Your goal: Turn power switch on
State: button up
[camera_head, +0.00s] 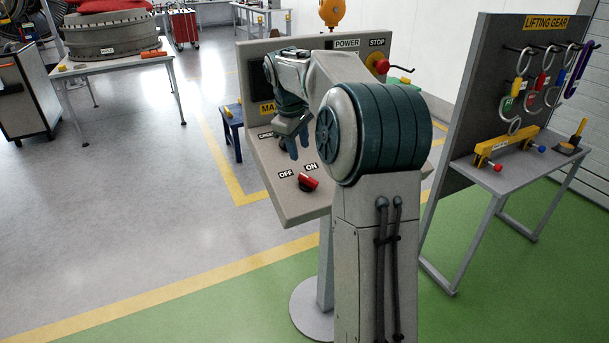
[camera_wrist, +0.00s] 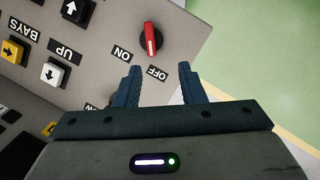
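The power switch, a red rotary knob (camera_head: 308,182) with OFF and ON labels, is on the sloping front of the grey control panel (camera_head: 300,208). In the wrist view, the knob (camera_wrist: 149,40) has its white mark toward the OFF label (camera_wrist: 158,73); the ON label (camera_wrist: 122,54) is to the left. My gripper (camera_head: 294,152) is over the panel, above the labels and knob in the head view. In the wrist view my gripper (camera_wrist: 161,78) has two blue fingers apart with nothing between them. The knob is beyond the fingertips, untouched.
The panel also has arrow buttons (camera_wrist: 55,73) and a red STOP button (camera_head: 378,63). A POWER label (camera_head: 346,43) is at its top. A lifting gear table (camera_head: 520,176) stands right. My arm hides part of the panel. Open floor (camera_head: 130,220) lies left.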

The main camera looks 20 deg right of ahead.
aim_at(308, 177)
jog(key=x, duration=0.4)
jog(key=d+x, duration=0.1)
jog(key=x, duration=0.4)
jog(key=w+x, duration=0.1)
jog(key=x, duration=0.4)
jog(key=shift+w+d+p, duration=0.1)
jog(key=shift+d+p, duration=0.15)
jog(key=shift+p, duration=0.15)
grip_shut()
